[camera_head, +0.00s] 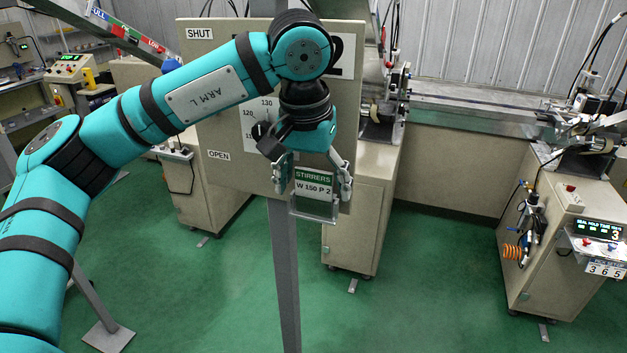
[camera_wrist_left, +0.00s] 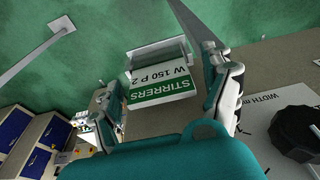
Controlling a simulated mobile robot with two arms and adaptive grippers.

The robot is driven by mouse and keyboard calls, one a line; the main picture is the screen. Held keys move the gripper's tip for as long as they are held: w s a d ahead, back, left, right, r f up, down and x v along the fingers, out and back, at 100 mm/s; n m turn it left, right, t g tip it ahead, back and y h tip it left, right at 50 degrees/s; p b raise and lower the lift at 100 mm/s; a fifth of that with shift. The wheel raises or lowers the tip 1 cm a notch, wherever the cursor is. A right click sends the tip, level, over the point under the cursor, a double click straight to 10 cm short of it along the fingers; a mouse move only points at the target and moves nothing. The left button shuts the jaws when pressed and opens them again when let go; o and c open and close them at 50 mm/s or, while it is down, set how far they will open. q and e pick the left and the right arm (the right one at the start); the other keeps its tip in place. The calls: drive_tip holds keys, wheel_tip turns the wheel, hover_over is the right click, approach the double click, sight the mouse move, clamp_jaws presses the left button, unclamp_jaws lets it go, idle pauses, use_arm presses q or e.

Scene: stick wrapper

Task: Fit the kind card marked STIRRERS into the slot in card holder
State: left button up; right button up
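The STIRRERS card (camera_head: 313,184), white with a green band and the text W 150 P 2, stands at the lower right of the big panel. It also shows in the left wrist view (camera_wrist_left: 161,88). Its lower edge meets the top of the pale, clear-fronted card holder (camera_head: 314,212), also seen in the left wrist view (camera_wrist_left: 152,52). I cannot tell how deep it sits in the slot. My left gripper (camera_head: 312,183) is open around the card, one finger on each side, with small gaps to its edges. My right gripper is not in view.
The beige panel (camera_head: 225,120) with SHUT and OPEN labels and a dark knob stands behind my left arm on a grey post (camera_head: 285,270). Beige machine cabinets (camera_head: 355,225) stand behind and at the right. The green floor in front is clear.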

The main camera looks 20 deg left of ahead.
use_arm(q)
drive_tip(key=shift+s+r, duration=0.1)
drive_tip(key=shift+r, duration=0.35)
drive_tip(key=v, duration=1.1)
drive_tip(key=shift+r+b, duration=0.25)
drive_tip(key=shift+b, duration=0.2)
